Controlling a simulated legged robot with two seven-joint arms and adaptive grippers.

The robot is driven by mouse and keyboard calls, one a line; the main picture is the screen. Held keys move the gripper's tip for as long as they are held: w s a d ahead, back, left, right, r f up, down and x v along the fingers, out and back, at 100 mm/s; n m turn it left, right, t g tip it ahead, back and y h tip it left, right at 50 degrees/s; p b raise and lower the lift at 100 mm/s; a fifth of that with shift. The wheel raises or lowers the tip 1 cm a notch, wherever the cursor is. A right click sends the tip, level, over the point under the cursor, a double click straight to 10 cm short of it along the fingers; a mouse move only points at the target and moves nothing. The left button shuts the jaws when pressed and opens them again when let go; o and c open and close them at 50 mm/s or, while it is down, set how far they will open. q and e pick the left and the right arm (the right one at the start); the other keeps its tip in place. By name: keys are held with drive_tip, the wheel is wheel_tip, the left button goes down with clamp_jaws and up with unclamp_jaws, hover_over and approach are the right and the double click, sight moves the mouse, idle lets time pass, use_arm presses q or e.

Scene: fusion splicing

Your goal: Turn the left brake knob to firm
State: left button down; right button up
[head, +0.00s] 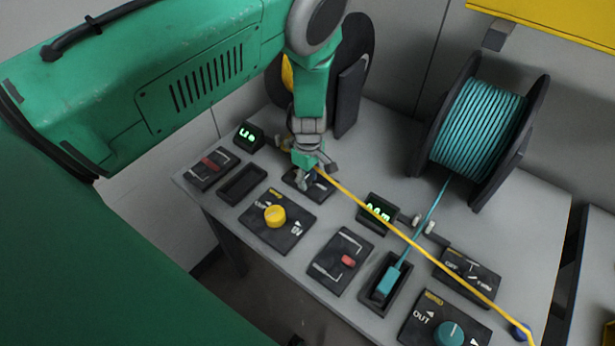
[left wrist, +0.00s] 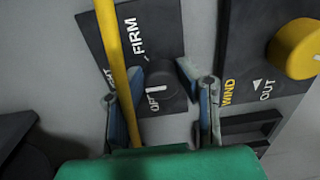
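The left brake knob (left wrist: 166,84) is a small black dial with a white mark, on a dark plate (left wrist: 150,30) lettered FIRM, OFF and a partly hidden third word. The white mark lies close to the OFF lettering. My left gripper (head: 309,183) is over this plate, which it mostly hides in the head view. In the left wrist view its two fingers (left wrist: 163,92) are apart, one on each side of the knob; I cannot tell whether they touch it. A yellow cable (left wrist: 117,70) crosses in front of the left finger. My right gripper is not in view.
The yellow cable (head: 400,233) runs across the table to the front right. A yellow WIND knob (head: 275,215) is close by. A teal cable reel (head: 478,130) stands at back right. Other panels include a red-switch plate (head: 342,262), a second brake plate (head: 468,275) and a teal knob (head: 449,333).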

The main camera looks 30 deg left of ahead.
use_arm(q)
drive_tip(key=shift+a, duration=0.35)
drive_tip(key=shift+w, duration=0.1)
drive_tip(key=shift+m+b, duration=0.35)
drive_tip(key=shift+m, duration=0.35)
drive_tip(key=c, duration=2.3)
unclamp_jaws()
drive_tip(key=m+b, duration=0.1)
drive_tip(key=m, duration=0.2)
drive_tip(key=shift+a, duration=0.1)
drive_tip(key=m, duration=0.3)
drive_tip(key=shift+w+m+b, duration=0.1)
drive_tip(key=shift+m+b, duration=0.25)
drive_tip(key=shift+m, duration=0.05)
clamp_jaws()
drive_tip(key=shift+r+m, duration=0.1)
drive_tip(key=shift+m, duration=1.6)
drive_tip(key=shift+b, duration=0.3)
drive_tip(key=shift+w, duration=0.1)
